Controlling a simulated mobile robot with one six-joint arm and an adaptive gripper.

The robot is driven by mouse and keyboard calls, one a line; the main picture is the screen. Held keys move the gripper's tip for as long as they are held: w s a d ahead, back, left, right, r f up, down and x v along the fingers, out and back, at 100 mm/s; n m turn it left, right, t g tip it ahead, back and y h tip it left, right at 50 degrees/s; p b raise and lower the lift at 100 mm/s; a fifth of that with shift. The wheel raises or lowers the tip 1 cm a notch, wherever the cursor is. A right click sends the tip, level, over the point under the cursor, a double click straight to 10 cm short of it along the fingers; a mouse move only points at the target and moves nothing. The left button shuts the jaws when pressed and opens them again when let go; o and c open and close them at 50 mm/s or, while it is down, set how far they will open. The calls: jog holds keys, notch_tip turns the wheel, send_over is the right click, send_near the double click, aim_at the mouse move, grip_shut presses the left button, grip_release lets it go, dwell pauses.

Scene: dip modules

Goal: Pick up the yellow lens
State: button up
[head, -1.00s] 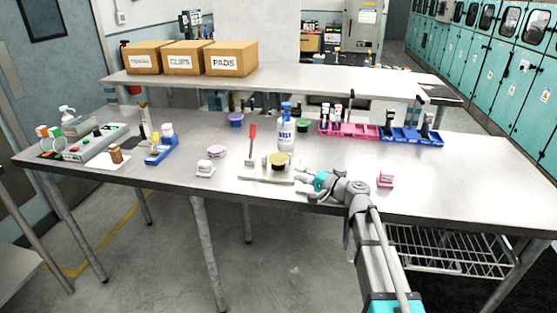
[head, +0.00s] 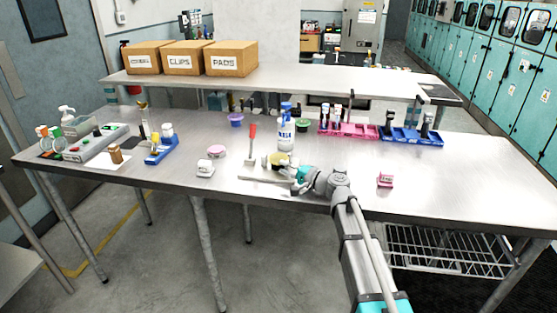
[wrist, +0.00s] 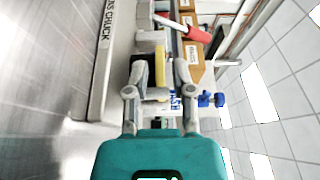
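The yellow lens (head: 276,158) sits on the pale chuck plate (head: 262,176) near the table's front edge; in the head view my gripper partly hides its right side. In the wrist view the yellow lens (wrist: 160,68) shows edge-on as a narrow strip between the fingers, with a dark part beside it. My gripper (head: 293,172) reaches in low from the right. In the wrist view my gripper (wrist: 160,76) has its fingers apart, one on each side of the lens. A small gap shows on the right finger's side; contact on the left is unclear.
A white wash bottle (head: 286,137) with a blue top stands just behind the chuck. A pink block (head: 385,180) lies right of my arm. Pink (head: 345,131) and blue (head: 412,137) racks stand farther back.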

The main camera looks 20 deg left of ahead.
aim_at(276, 164)
jog(key=shift+w+a, duration=0.2)
jog(key=shift+a, duration=0.55)
jog(key=shift+w+a, duration=0.2)
jog(key=shift+a, duration=0.5)
jog(key=shift+w+a, duration=0.2)
jog(key=shift+a, duration=0.55)
grip_shut()
